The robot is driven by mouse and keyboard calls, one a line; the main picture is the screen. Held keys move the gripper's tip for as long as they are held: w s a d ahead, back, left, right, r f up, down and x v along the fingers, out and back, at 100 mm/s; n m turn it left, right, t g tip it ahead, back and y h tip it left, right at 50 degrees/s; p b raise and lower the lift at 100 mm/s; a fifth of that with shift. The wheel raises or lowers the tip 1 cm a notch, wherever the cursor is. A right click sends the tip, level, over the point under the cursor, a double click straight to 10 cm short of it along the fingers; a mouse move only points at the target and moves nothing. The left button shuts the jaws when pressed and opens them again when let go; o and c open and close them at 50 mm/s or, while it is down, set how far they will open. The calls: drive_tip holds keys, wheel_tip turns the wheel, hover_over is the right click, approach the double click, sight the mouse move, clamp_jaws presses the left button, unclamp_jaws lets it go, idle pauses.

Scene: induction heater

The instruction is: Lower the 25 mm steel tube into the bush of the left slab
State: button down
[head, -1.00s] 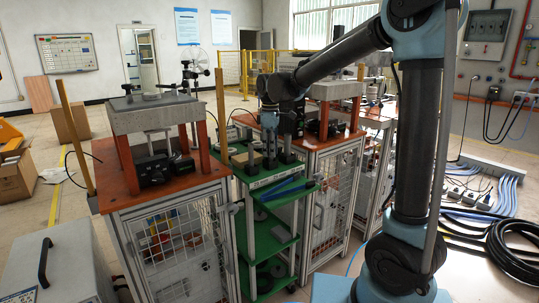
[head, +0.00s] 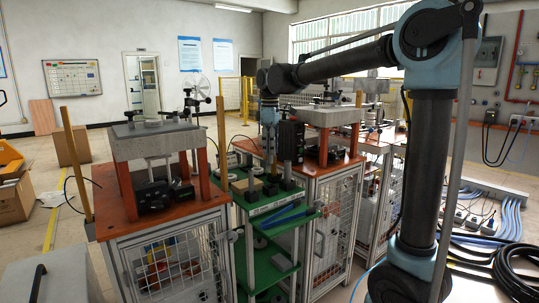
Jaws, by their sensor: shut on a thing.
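The left slab (head: 155,146) is a thick grey block raised on orange posts above the left orange-topped cabinet. Small ring-shaped parts (head: 153,123) sit on its top; which one is the bush I cannot tell. My gripper (head: 286,160) points down over the green trolley (head: 258,210), well to the right of the left slab. It is shut on a dark upright cylinder, seemingly the steel tube (head: 287,171), whose lower end is close above or on the trolley top; I cannot tell which. The jaws are small and partly merged with dark parts behind.
A black clamp stand (head: 190,103) rises at the left slab's back right. A tall wooden post (head: 221,130) stands between slab and trolley. Blue bars (head: 288,215) lie at the trolley's front.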

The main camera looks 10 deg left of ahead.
drive_tip(key=shift+r, duration=2.2)
